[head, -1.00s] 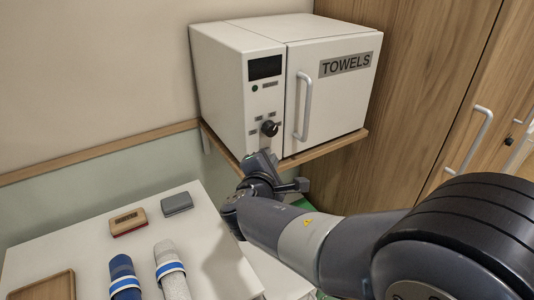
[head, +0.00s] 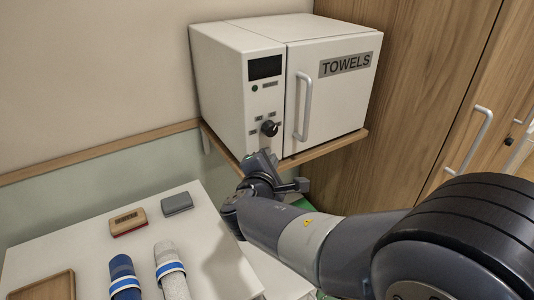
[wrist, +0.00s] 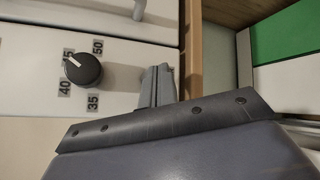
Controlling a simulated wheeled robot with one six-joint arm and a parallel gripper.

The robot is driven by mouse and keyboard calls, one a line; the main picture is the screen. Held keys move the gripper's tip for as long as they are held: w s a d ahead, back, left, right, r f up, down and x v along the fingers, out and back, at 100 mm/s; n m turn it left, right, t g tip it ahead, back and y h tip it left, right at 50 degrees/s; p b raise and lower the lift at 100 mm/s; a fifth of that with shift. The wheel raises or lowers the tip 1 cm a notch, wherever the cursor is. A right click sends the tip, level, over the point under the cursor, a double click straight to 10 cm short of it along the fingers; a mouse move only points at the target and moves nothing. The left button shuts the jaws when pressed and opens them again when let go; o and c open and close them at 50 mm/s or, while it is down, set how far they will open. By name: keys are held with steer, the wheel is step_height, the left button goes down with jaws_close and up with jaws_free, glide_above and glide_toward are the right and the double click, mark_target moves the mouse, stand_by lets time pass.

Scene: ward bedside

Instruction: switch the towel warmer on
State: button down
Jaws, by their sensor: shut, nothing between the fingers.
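The towel warmer (head: 225,85) is a white box with a TOWELS label, standing on a wooden shelf. Its front panel has a dark display (head: 265,67), a small dark green indicator (head: 254,88) and a black round knob (head: 269,128). In the wrist view the knob (wrist: 83,69) has labels 35, 40 and 50 around it, and one more partly covered by the knob near its white mark. My gripper (head: 262,158) is just below the knob, apart from it. Its shut, empty fingers (wrist: 158,84) show to the right of and below the knob in the wrist view.
The warmer's door handle (head: 304,106) is right of the knob. The shelf edge (head: 325,146) runs close beside my gripper. A white table (head: 85,255) at lower left holds two rolled towels (head: 172,272), a brush-like block (head: 128,222), a grey box (head: 177,203) and a wooden tray (head: 42,287).

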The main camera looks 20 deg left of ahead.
steer(key=shift+a, duration=0.1)
stand_by(0.6)
steer(key=shift+w+a+b, duration=0.25)
steer(key=shift+w+b, duration=0.05)
steer(key=shift+w+a, duration=0.1)
stand_by(0.4)
steer(key=shift+s+d+b, duration=0.4)
steer(key=shift+d+b, duration=0.05)
steer(key=shift+b, duration=0.05)
steer(key=s+d+b, duration=0.2)
steer(key=s+d, duration=0.2)
steer(key=shift+d, duration=0.3)
stand_by(0.4)
